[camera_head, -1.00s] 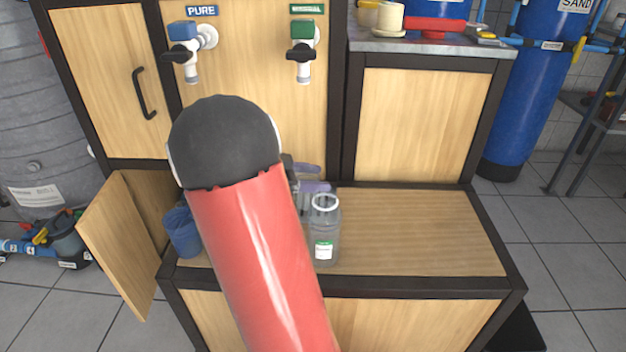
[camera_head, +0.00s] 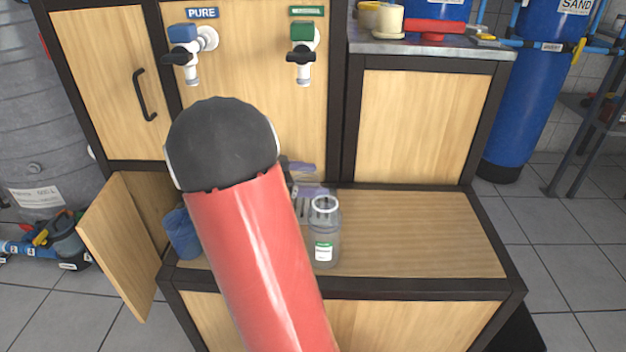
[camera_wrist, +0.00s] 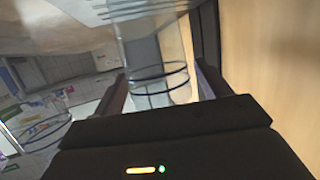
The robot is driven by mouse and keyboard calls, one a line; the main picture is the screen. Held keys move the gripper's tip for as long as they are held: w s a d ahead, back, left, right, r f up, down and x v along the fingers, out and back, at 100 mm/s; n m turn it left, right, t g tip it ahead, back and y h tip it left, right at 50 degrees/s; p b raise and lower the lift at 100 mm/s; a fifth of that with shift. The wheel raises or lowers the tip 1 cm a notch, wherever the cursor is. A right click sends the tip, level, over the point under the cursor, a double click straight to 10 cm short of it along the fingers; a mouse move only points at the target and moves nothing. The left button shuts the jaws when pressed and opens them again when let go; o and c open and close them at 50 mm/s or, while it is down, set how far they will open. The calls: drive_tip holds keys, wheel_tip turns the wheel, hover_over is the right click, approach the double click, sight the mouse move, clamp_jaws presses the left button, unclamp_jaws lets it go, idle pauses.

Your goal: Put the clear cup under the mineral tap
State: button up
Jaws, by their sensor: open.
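A clear cup (camera_head: 325,240) with a pale rim and a green-and-white label stands upright on the low wooden ledge, right of my arm in the head view. The mineral tap (camera_head: 303,52), with a green body and black handle, is on the panel above and behind it. In the wrist view, a clear cylinder (camera_wrist: 152,65) with dark rings lies between the fingers of my open gripper (camera_wrist: 160,84). I cannot tell whether it is that cup, and no grip on it shows. My arm hides most of the gripper in the head view.
The pure tap (camera_head: 187,50) is left of the mineral tap. A blue container (camera_head: 181,233) stands at the ledge's left, beside an open cabinet door (camera_head: 117,245). The ledge's right part (camera_head: 420,230) is clear. Another clear ringed object (camera_wrist: 40,130) shows in the wrist view.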

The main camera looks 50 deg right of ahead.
drive_tip(key=v, duration=1.1)
drive_tip(key=w+a+r+n+t+h, duration=0.1)
drive_tip(key=w+a+r+n+t, duration=0.1)
drive_tip(key=w+r+n+t, duration=1.05)
drive_tip(key=s+a+r+n+t+y, duration=0.1)
drive_tip(key=s+a+n+t+y, duration=0.15)
drive_tip(key=a+t+y, duration=0.85)
drive_tip(key=s+a+f+n+g+y, duration=0.25)
drive_tip(key=s+a+n, duration=0.25)
drive_tip(key=a, duration=0.4)
drive_tip(key=s+f+n+g, duration=0.1)
drive_tip(key=s+f+g, duration=0.1)
drive_tip(key=s, duration=0.4)
drive_tip(key=s+a+f+n+g, duration=0.1)
drive_tip(key=s+f+n+g, duration=0.1)
drive_tip(key=s+f, duration=0.3)
drive_tip(key=s+f+n+g, duration=0.1)
drive_tip(key=s+f+g, duration=0.2)
drive_tip(key=s, duration=0.6)
drive_tip(key=shift+a+f+n+p, duration=0.15)
drive_tip(key=shift+f+n+p, duration=0.15)
drive_tip(key=shift+f+p, duration=0.15)
